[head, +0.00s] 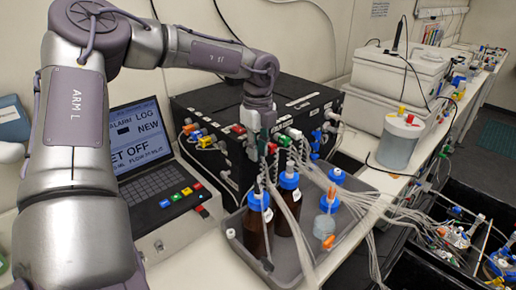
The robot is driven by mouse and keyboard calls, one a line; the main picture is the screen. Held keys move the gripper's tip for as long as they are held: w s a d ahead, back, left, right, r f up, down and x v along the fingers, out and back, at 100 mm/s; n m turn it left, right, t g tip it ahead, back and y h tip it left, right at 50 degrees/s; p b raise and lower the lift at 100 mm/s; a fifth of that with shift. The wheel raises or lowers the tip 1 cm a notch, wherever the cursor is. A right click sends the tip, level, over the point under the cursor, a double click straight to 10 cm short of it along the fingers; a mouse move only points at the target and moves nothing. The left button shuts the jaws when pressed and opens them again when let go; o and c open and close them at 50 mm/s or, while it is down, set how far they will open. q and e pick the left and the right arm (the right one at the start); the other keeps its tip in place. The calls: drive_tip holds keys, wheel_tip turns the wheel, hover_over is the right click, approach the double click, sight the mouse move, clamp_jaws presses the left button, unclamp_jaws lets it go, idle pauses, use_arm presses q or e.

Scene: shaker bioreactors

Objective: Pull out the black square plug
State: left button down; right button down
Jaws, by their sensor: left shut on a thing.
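My left gripper (262,148) reaches down in front of the black box (205,108), among its colored connectors and tubes. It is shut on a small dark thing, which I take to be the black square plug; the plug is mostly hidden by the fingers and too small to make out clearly. I cannot tell whether it is still seated in the box. My right gripper is not in view.
Brown bottles with blue caps (257,222) and a clear bottle (324,227) stand in a grey tray (240,250) below the gripper. Many loose tubes (350,215) run to the right. A control laptop (150,150) stands left; white boxes (398,75) stand right.

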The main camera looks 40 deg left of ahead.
use_arm(q)
drive_tip(key=shift+d, duration=0.15)
drive_tip(key=shift+d+b, duration=0.55)
drive_tip(key=shift+b, duration=0.1)
drive_tip(key=shift+s+d+b, duration=0.1)
drive_tip(key=shift+d+b, duration=0.5)
